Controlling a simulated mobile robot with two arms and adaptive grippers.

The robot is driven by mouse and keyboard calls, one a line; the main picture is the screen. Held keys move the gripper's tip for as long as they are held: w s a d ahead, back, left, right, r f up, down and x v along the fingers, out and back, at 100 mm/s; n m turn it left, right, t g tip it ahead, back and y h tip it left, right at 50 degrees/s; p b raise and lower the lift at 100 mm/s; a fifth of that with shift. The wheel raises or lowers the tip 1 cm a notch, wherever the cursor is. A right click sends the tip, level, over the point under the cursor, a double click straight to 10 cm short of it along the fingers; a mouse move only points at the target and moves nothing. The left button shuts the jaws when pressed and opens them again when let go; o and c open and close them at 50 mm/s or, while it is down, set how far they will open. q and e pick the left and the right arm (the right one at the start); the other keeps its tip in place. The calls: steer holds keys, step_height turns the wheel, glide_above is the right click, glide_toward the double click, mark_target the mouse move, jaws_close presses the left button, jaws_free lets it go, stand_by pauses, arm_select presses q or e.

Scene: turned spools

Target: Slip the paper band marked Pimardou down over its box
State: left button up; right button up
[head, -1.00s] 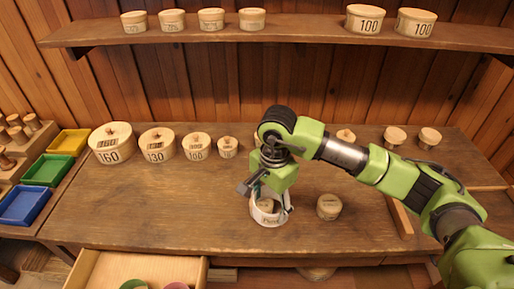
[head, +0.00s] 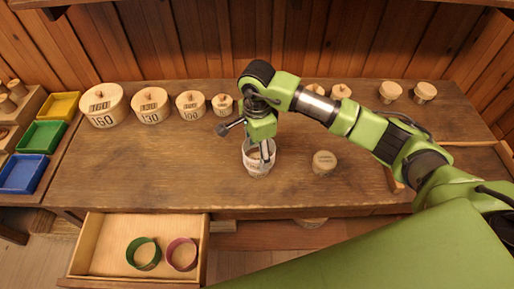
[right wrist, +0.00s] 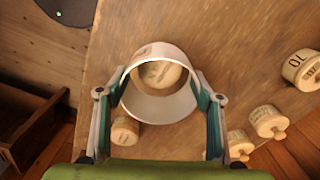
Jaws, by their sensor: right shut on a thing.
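The white paper band (head: 257,164) is a round, open ring near the front middle of the table. My right gripper (head: 265,151) is shut on it, with the fingers at the band's sides in the right wrist view (right wrist: 160,104). Through the band, the right wrist view shows the top of a pale round wooden box (right wrist: 160,74). I cannot tell how far the band is down around this box. The band's print is too small to read. My left gripper is not in view.
Another small round box (head: 324,162) stands right of the band. Lidded boxes marked 160 (head: 104,106), 130 (head: 151,106) and 100 (head: 191,105) stand behind. An open drawer (head: 92,246) holds a green band (head: 143,253) and a purple band (head: 181,254). Coloured trays (head: 40,137) are left.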

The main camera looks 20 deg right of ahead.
arm_select(q)
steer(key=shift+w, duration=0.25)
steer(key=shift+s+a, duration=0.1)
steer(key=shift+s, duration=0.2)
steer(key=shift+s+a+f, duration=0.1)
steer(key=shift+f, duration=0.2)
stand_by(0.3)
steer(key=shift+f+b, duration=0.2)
steer(key=shift+b, duration=0.25)
arm_select(e)
steer(key=shift+f, duration=0.15)
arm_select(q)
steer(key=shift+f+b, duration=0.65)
arm_select(e)
steer(key=shift+f, duration=0.55)
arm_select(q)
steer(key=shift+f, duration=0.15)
arm_select(e)
steer(key=shift+f, duration=0.1)
steer(key=shift+f+b, duration=0.3)
steer(key=shift+b, duration=0.25)
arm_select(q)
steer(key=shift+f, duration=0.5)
arm_select(e)
steer(key=shift+f, duration=0.1)
